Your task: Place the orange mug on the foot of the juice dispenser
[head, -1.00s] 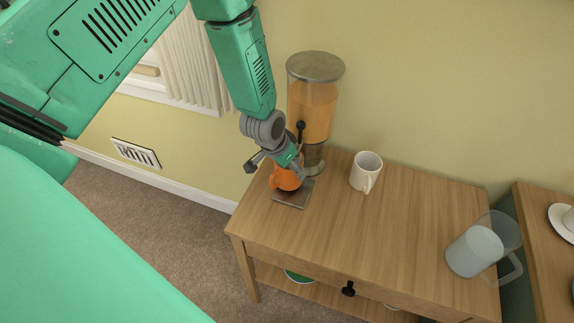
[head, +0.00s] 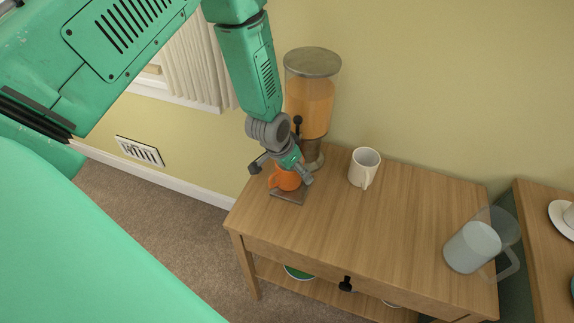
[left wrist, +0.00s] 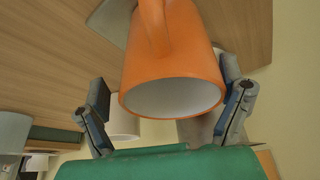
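The orange mug (head: 287,182) stands at the foot (head: 289,197) of the juice dispenser (head: 310,105), seemingly upright on the foot; its base contact is hidden. My left gripper (head: 282,172) is above and around the mug. In the left wrist view my left gripper (left wrist: 168,112) has its fingers spread, with a clear gap between the mug and the left finger; the right finger is close to the mug. My right gripper is out of view.
A white mug (head: 364,168) stands right of the dispenser on the wooden table (head: 340,225). A clear pitcher (head: 480,245) stands near the table's right end. A second table (head: 545,245) is at the far right. The table's middle is free.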

